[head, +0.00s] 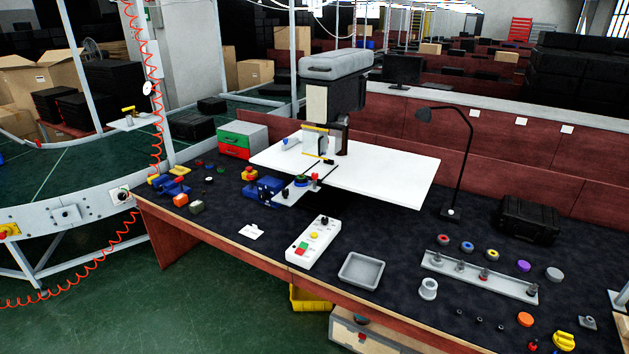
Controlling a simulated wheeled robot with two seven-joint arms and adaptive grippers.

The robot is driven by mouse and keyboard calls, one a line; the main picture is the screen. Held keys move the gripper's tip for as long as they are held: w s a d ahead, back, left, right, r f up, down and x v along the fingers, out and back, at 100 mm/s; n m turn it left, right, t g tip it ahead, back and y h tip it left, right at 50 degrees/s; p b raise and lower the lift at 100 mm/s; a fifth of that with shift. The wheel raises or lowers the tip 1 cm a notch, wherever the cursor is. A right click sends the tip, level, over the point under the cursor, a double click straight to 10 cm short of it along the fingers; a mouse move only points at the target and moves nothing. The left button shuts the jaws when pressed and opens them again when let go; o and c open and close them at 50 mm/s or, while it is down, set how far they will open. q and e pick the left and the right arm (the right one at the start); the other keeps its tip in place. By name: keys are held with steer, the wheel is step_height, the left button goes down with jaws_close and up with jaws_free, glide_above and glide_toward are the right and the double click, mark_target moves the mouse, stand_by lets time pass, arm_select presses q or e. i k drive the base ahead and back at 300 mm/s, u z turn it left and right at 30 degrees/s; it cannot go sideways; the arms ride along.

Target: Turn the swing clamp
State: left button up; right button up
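I cannot tell for certain which part is the swing clamp. A yellow-topped bracket (315,128) stands on the same plate, in front of a dark column. Another yellow-handled device (128,110) sits on a small shelf at the left, by the conveyor. Neither of my grippers shows in the head view.
The white plate (390,180) stands above the dark bench. A button box (313,242), a grey tray (361,271), a rail with posts (478,277) and a black lamp (470,150) stand on the bench. A curved conveyor (60,208) runs at the left.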

mark_target(314, 176)
steer(key=z, duration=0.25)
steer(key=k, duration=0.25)
steer(key=u, duration=1.2)
steer(key=i, duration=0.85)
steer(key=u, duration=0.3)
